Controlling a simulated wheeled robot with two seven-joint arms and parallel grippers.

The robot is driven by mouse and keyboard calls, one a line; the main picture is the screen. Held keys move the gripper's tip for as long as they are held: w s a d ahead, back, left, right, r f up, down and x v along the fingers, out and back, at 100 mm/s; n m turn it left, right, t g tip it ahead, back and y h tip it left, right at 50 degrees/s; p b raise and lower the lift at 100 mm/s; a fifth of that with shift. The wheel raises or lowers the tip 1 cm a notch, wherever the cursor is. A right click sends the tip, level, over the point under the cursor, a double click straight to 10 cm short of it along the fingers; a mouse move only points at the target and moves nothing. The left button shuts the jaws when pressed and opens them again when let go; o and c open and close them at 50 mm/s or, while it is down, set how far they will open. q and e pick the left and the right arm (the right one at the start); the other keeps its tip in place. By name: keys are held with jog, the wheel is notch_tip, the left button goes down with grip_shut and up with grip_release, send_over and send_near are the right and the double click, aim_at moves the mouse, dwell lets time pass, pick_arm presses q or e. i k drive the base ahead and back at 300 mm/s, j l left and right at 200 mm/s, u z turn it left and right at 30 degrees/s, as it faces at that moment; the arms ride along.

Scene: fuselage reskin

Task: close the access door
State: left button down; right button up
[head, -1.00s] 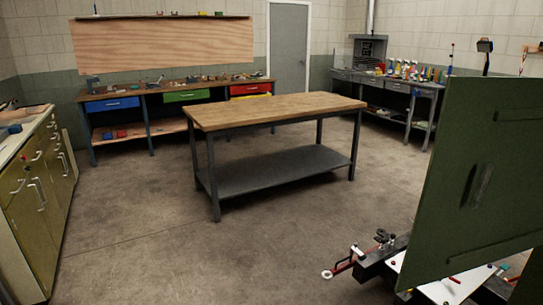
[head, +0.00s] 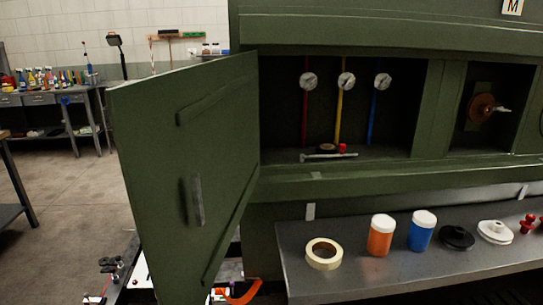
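The access door (head: 185,165) is a dark green panel, swung wide open to the left of its opening. It carries raised ribs and a grey upright handle (head: 197,199) on the face turned to me. The open compartment (head: 280,120) in the green fuselage shows several gauges on red, yellow and blue pipes. A wrench (head: 328,157), a brown roll and a small red item lie on its floor.
A grey shelf (head: 400,272) below the fuselage holds a tape roll (head: 323,254), an orange jar (head: 381,235), a blue jar (head: 421,231) and discs. A second recess (head: 490,110) with a brown wheel lies to the right. Floor at left is clear.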

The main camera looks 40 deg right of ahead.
aim_at(169, 127)
jog(key=i+j+z, duration=0.1)
jog(key=z, duration=0.3)
jog(key=i+j+z, duration=0.15)
jog(key=z, duration=0.25)
jog(key=j+z, duration=0.35)
jog(key=i+j+z, duration=0.1)
jog(key=z, duration=0.3)
jog(key=j+z, duration=0.25)
jog(key=i+j+z, duration=0.1)
jog(key=j+z, duration=0.15)
jog(key=j, duration=0.05)
